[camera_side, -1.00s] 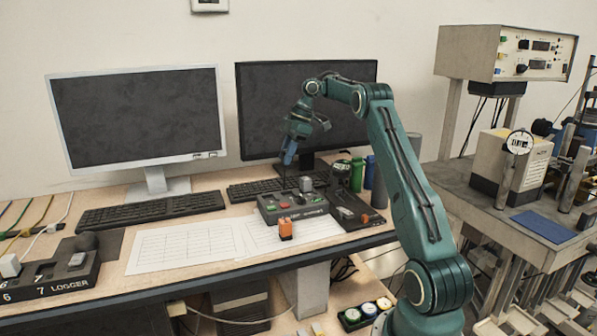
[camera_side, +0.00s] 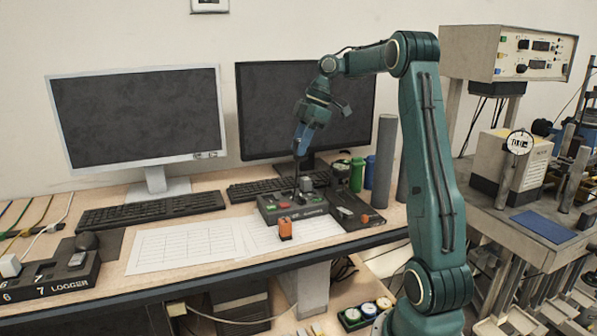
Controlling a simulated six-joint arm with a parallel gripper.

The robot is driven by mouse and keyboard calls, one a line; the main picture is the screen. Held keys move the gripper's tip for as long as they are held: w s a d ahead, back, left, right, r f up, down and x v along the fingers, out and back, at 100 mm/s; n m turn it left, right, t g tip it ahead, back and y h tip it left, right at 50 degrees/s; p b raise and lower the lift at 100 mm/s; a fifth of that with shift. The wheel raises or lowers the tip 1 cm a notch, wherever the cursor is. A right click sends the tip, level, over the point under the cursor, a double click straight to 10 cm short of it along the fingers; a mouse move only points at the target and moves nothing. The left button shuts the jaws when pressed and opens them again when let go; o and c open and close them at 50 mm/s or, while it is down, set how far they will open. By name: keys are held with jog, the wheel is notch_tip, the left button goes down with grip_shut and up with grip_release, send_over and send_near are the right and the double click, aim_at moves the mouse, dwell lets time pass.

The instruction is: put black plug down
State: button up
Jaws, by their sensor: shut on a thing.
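My gripper (camera_side: 300,150) points down above the dark control box (camera_side: 285,212) at the back middle of the desk. It is shut on a thin dark piece, the black plug (camera_side: 297,170), which is small and partly hidden by the fingers. The plug's lower end is close to the back of the box; I cannot tell whether it touches. The box has red and green buttons on its front half, and a grey block (camera_side: 306,184) stands at its back.
An orange block (camera_side: 285,229) stands on the paper sheets (camera_side: 185,246) in front of the box. A dark tray (camera_side: 350,211) with an orange-tipped item lies to the right. Green (camera_side: 357,174) and blue (camera_side: 370,172) cylinders stand behind it. Keyboards and two monitors are behind.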

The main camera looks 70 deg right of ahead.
jog(key=shift+s+a+r, duration=0.25)
jog(key=shift+s+a, duration=0.7)
jog(key=shift+a, duration=0.05)
jog(key=shift+s+a+r, duration=0.2)
jog(key=shift+s+a, duration=0.75)
jog(key=shift+f, duration=0.15)
notch_tip(320, 180, down, 16)
jog(key=shift+r, duration=0.25)
jog(key=shift+f, duration=2.1)
jog(key=shift+f, duration=0.15)
jog(key=o, duration=1)
